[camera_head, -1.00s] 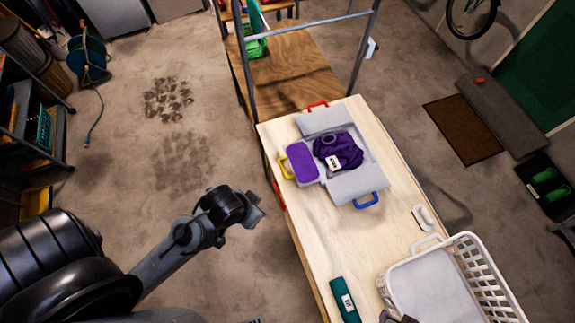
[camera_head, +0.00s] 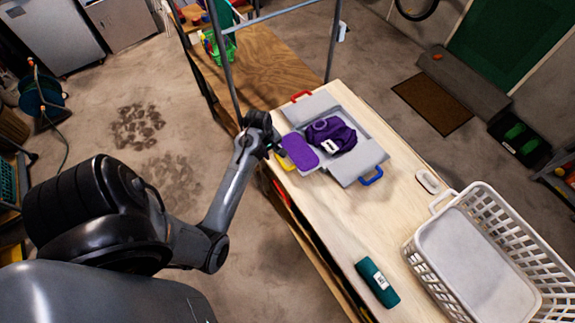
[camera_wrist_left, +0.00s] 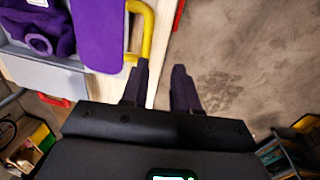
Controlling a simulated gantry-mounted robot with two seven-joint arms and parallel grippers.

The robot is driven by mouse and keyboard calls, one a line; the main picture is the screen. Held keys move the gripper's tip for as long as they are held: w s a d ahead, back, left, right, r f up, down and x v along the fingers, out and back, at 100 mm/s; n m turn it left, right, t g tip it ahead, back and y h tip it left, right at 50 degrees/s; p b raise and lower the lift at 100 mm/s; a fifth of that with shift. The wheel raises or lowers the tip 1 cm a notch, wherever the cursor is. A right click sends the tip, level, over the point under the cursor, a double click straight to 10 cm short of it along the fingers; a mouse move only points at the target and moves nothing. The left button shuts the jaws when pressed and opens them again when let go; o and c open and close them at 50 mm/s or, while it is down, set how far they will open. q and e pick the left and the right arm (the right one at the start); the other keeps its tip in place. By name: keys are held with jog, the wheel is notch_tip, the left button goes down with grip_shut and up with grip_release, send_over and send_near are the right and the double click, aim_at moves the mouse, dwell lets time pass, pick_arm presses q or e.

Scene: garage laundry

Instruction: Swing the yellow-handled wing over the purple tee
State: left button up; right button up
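The grey folding board (camera_head: 359,167) lies on the light wooden table, with the dark purple tee (camera_head: 333,135) bunched on its middle. The yellow-handled wing (camera_head: 299,151) carries a flat purple panel and lies open at the board's left side. My left gripper (camera_head: 275,148) is beside this handle. In the left wrist view my fingers (camera_wrist_left: 161,67) are apart and empty, with one fingertip close to the handle; contact is unclear. My right gripper is out of view.
A red handle (camera_head: 300,97) and a blue handle (camera_head: 371,176) are on the board's other wings. A white laundry basket (camera_head: 437,270), a teal rolled cloth (camera_head: 377,282) and a small white object (camera_head: 427,181) are on the table. Metal posts (camera_head: 224,55) rise beyond the board.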

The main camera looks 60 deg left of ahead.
aim_at(281, 162)
pick_arm(q)
jog(key=w+f, duration=0.1)
jog(key=f, duration=0.2)
jog(key=w+f, duration=0.1)
jog(key=f, duration=0.2)
jog(key=w+f, duration=0.1)
jog(key=f, duration=0.2)
jog(key=shift+w+f, duration=0.4)
jog(key=shift+c, duration=0.3)
grip_shut()
